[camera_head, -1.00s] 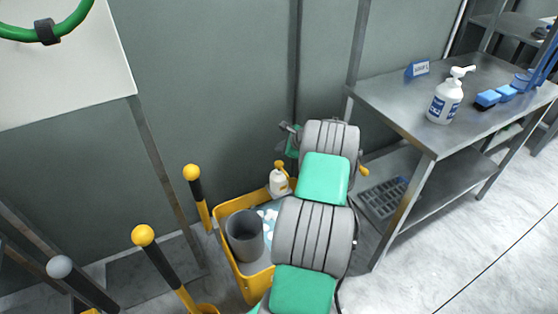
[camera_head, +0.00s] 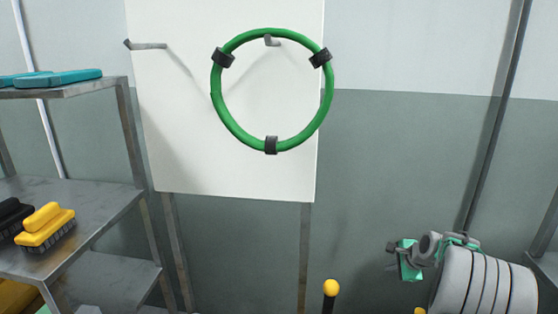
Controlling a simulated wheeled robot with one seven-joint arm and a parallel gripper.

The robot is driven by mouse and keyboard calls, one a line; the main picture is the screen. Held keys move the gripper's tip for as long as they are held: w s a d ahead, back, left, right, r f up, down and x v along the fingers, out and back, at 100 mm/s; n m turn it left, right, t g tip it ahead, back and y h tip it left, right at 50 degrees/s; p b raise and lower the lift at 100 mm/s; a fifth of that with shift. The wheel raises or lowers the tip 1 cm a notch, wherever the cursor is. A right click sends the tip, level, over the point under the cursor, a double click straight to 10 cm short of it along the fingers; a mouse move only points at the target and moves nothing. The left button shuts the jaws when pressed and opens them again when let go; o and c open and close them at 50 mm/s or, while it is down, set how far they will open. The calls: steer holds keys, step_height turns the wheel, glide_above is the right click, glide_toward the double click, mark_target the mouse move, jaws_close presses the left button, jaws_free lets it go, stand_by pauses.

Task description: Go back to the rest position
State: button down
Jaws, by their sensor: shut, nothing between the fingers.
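My gripper (camera_head: 392,248) shows at the lower right, at the end of my grey and green arm. Its small dark fingers point left, and it looks shut and empty. It is apart from everything around it, in front of the grey-green wall. A green ring (camera_head: 218,103) with several dark clamps hangs on a hook of the white board (camera_head: 180,150), up and to the left of my gripper.
A second hook (camera_head: 146,45) on the board is empty. Metal shelves (camera_head: 85,210) at the left hold a yellow brush (camera_head: 45,228), a black brush and teal items (camera_head: 60,77). A yellow-knobbed post (camera_head: 331,288) stands at the bottom.

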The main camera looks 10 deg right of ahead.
steer(key=s+a+r+n+g+p, duration=0.1)
steer(key=a+r+n+p, duration=0.15)
steer(key=a+r, duration=0.35)
steer(key=s+a+r+n+p, duration=0.1)
steer(key=s+a+r+n, duration=0.1)
steer(key=a+r+n, duration=0.4)
steer(key=s+a+r+n+g+p, duration=0.1)
steer(key=s+a+r+n+p, duration=0.3)
steer(key=s+a, duration=0.6)
steer(key=s+a+r+n+g+p, duration=0.2)
steer(key=s+a+r+n+p, duration=0.2)
steer(key=s+a+n, duration=0.4)
steer(key=s+a+r, duration=0.1)
steer(key=s+a, duration=0.1)
steer(key=s, duration=0.1)
steer(key=shift+s+a+r, duration=0.25)
steer(key=shift+s+a, duration=0.1)
steer(key=shift+a, duration=0.05)
